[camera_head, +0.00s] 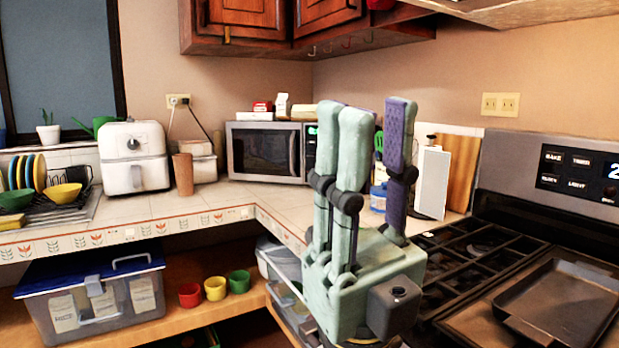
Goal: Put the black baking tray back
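The black baking tray (560,300) lies flat on the right part of the stove (470,250), at the lower right of the view. It looks empty. My gripper (370,110) points upward in the middle of the view, with pale green and purple fingers. Its fingers stand apart with nothing held between them. It is to the left of the tray and nearer to me, not touching it. My gripper hides part of the counter corner and the stove's left side.
A microwave (263,151) and a white air fryer (133,158) stand on the tiled counter (230,193). A white board (432,183) leans beside the stove. Below are a lidded storage box (95,295) and small colored cups (215,288). Cabinets (240,18) hang above.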

